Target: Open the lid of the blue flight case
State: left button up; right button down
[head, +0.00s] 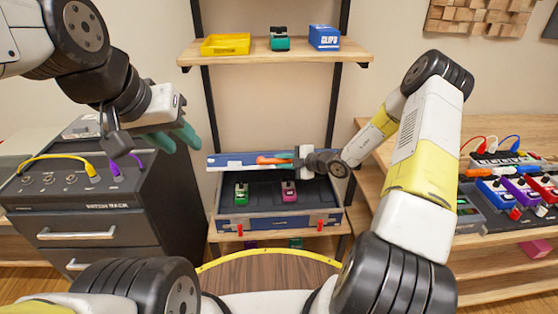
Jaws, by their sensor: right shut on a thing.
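The blue flight case (262,222) stands on a low shelf in the middle, with red latches on its front. Its dark interior shows, holding a green pedal (241,194) and a pink pedal (289,193). The lid (232,161) is raised above the back of the case and its blue and white edge faces me. My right gripper (272,160), with orange fingers, is shut on the lid near its middle; the gripper hides part of the lid. My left gripper (172,139), with teal fingers, is in the air left of the case, apart from it, and looks open and empty.
An upper shelf (275,52) holds a yellow tray (226,44), a green pedal (279,39) and a blue box (324,37). A dark drawer cabinet (97,216) with cables stands at left. A bench (480,240) with several pedals is at right. A round wooden top (268,275) is in front.

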dwell(0.5)
pick_arm(q)
jog(key=shift+w+f, duration=0.1)
jog(key=shift+f, duration=0.05)
jog(key=c, duration=0.6)
jog(key=w+d+f+n+g+h, duration=0.1)
jog(key=d+f+n+g, duration=0.1)
jog(key=f+g, duration=0.1)
jog(key=w+d+f+n+g+h, duration=0.2)
jog(key=f+n, duration=0.1)
jog(key=f, duration=0.2)
jog(key=w+d+f+n+g+h, duration=0.2)
jog(key=d+f+g, duration=0.1)
jog(key=f, duration=0.1)
jog(key=shift+w+d+f+n+g, duration=0.1)
jog(key=shift+w+f+n+g, duration=0.05)
jog(key=shift+f+n+g, duration=0.2)
grip_shut()
jog(key=m+t+h, duration=0.3)
jog(key=m+t, duration=2)
jog(key=m, duration=1)
send_near(261, 163)
jog(key=shift+t, duration=0.25)
jog(key=x, duration=0.7)
jog(key=shift+w+d+f, duration=0.1)
jog(key=shift+w+d, duration=0.1)
